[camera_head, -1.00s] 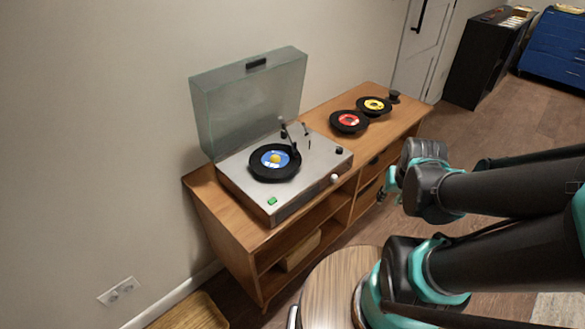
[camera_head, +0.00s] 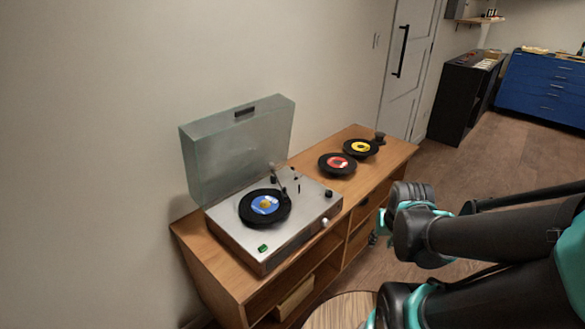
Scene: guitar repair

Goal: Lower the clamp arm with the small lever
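A silver record player (camera_head: 292,232) stands on a wooden cabinet, its clear grey lid (camera_head: 238,150) tilted open. A black record with a blue label (camera_head: 265,205) lies on its platter. The tonearm (camera_head: 284,184) is at the back right of the platter; whether its needle touches the record is too small to tell. A small lever (camera_head: 298,186) seems to stand just right of the tonearm. My arm comes in from the right, well apart from the player. My gripper (camera_head: 374,239) shows only in small part, low beside the cabinet, mostly hidden behind my arm links.
The wooden cabinet (camera_head: 205,258) also holds a record with a red label (camera_head: 338,164), one with a yellow label (camera_head: 361,148) and a small black object (camera_head: 380,137). A round wooden stool (camera_head: 340,312) stands close in front. A black cabinet (camera_head: 460,98) and blue drawers (camera_head: 540,87) are farther back.

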